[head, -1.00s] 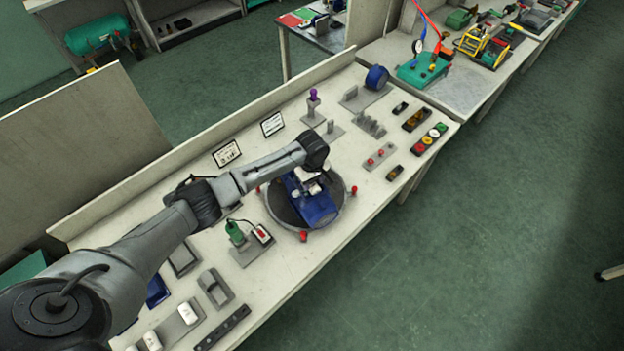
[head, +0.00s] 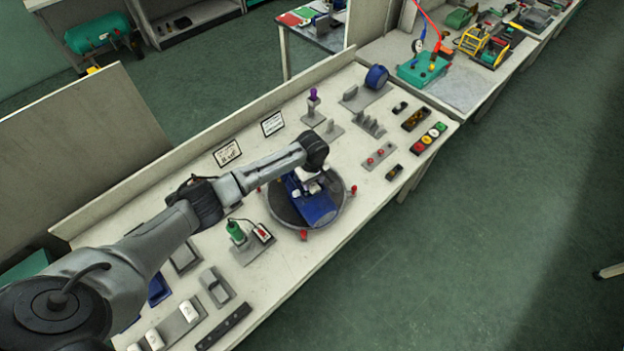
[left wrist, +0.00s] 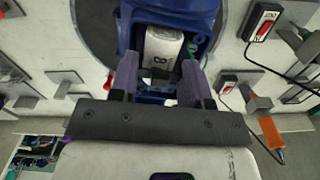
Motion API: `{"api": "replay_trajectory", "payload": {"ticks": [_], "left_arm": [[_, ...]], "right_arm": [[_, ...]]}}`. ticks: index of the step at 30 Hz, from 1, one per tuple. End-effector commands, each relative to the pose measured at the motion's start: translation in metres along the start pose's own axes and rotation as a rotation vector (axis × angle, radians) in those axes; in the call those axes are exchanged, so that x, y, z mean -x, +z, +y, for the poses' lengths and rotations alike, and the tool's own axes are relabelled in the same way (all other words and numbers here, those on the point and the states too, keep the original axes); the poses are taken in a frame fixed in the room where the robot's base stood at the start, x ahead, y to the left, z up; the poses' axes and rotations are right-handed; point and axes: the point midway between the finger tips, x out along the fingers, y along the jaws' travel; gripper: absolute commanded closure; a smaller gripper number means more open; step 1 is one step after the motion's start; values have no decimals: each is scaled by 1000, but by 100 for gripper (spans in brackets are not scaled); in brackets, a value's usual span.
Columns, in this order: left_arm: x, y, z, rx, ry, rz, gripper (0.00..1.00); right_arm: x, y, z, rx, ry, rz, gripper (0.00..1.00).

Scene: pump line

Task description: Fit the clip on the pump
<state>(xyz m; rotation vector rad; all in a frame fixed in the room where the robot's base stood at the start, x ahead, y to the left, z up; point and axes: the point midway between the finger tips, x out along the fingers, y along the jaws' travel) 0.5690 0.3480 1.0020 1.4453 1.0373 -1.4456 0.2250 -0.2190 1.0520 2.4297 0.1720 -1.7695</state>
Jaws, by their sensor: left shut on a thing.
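The blue pump (head: 320,208) sits on a round dark turntable (head: 283,212) with red knobs at its rim. It also shows in the left wrist view (left wrist: 203,15). My left gripper (head: 313,187) is over the pump, pointing down. In the left wrist view its two purple fingers (left wrist: 160,75) are shut on a white piece with a dark mark (left wrist: 162,45), which looks like the clip. The piece is at the pump's blue housing; whether it is seated there I cannot tell. The fingers and my arm hide part of the pump. My right gripper is not in view.
A green tool on a grey stand (head: 236,232) is close to the turntable's left. White blocks (head: 188,311) lie in a grey holder at front left. Two signs (head: 227,152) stand behind.

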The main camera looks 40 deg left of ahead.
Motion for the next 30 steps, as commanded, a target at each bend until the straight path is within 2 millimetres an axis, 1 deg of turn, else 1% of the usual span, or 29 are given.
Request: {"api": "replay_trajectory", "payload": {"ticks": [15, 16, 24, 25, 30], "left_arm": [[-6, 0, 0, 0, 0, -1, 78], [-6, 0, 0, 0, 0, -1, 55], [-6, 0, 0, 0, 0, 0, 29], [-6, 0, 0, 0, 0, 0, 27], [-6, 0, 0, 0, 0, 0, 27]], "right_arm": [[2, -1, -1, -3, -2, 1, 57], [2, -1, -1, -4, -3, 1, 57], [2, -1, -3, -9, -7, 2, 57], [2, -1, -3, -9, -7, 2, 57], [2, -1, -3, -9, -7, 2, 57]]}}
